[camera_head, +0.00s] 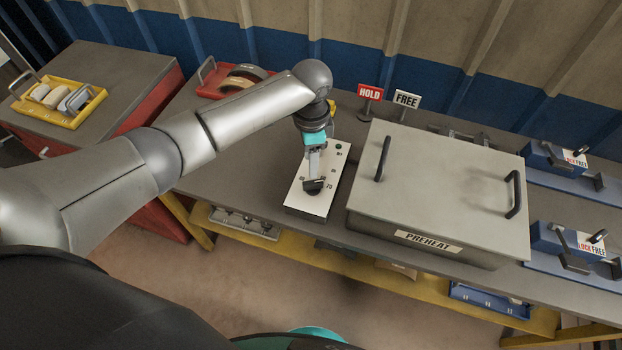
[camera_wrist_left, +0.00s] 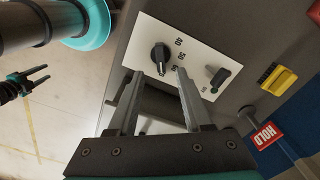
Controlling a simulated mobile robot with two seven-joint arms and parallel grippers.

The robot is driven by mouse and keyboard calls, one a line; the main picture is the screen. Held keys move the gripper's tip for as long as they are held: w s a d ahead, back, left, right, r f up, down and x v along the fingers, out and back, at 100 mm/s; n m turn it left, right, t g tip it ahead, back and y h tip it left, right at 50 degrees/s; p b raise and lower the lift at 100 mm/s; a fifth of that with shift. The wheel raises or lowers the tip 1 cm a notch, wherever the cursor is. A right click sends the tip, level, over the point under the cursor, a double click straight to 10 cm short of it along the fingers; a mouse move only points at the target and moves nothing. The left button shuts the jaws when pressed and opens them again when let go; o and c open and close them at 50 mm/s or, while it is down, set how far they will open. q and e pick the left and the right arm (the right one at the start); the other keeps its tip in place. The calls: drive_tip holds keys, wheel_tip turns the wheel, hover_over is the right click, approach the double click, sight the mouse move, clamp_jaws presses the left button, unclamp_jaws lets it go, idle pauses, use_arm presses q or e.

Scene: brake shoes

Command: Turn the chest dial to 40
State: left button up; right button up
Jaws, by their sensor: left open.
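The chest (camera_head: 440,185) is a large grey box with a PREHEAT label and two black handles in the head view. The white dial panel (camera_head: 300,197) stands at its left side. The black dial (camera_wrist_left: 160,57) sits on the panel in the wrist view, with printed numbers beside it; its pale mark points toward my fingers. My left gripper (camera_wrist_left: 158,75) is open, its fingertips close to the dial, one on either side of its lower end; contact cannot be told. In the head view my left gripper (camera_head: 314,165) is over the panel and partly hides it. My right gripper (camera_wrist_left: 38,76) appears open, far from the panel.
A second black knob (camera_wrist_left: 218,77) is on the panel. HOLD (camera_head: 370,93) and FREE (camera_head: 406,100) signs stand behind the chest. Blue lock fixtures (camera_head: 575,240) are at right. A yellow tray (camera_head: 60,103) sits on the red cabinet at left.

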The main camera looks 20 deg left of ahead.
sight(311, 182)
use_arm(q)
wheel_tip(311, 182, down, 8)
drive_tip(key=shift+f+b, duration=0.2)
drive_tip(key=shift+b, duration=0.55)
clamp_jaws()
